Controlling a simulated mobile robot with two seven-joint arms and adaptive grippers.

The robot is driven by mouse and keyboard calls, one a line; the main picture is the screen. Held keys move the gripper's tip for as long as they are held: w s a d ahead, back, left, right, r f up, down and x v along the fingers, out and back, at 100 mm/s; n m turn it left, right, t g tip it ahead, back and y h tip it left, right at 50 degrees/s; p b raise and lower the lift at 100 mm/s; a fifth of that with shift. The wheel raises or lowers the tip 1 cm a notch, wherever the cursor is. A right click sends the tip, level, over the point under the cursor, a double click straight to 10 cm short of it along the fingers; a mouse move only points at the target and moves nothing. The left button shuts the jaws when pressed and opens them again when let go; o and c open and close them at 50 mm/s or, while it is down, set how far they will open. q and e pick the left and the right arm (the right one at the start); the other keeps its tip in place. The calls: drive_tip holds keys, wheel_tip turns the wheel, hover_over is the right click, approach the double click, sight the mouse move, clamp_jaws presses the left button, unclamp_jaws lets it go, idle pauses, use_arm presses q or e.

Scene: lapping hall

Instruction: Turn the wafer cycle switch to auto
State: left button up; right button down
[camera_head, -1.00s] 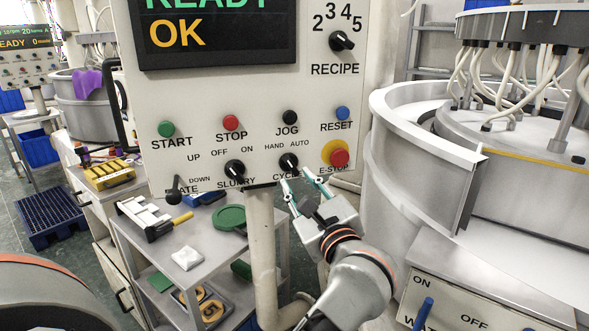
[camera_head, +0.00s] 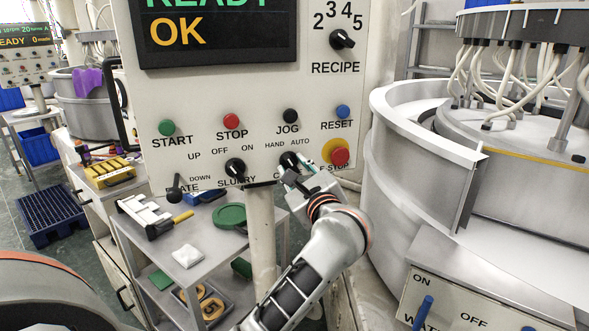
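The wafer cycle switch (camera_head: 289,160) is a black knob on the white control panel (camera_head: 200,95), under the words HAND and AUTO. Its lower part and most of the CYCLE label are hidden by my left gripper (camera_head: 294,173). The fingertips are right at the knob, coming from below and in front. Whether they touch it, and how far apart they are, I cannot tell. Which word the knob points to is not clear. My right gripper is not in view.
The black slurry switch (camera_head: 235,168) is left of the cycle switch. The red E-stop (camera_head: 340,156) on its yellow base is close on the right. A post (camera_head: 260,240) stands below the panel, beside a grey cart (camera_head: 150,245). The large round machine (camera_head: 410,180) stands at the right.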

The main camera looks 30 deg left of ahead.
use_arm(q)
clamp_jaws()
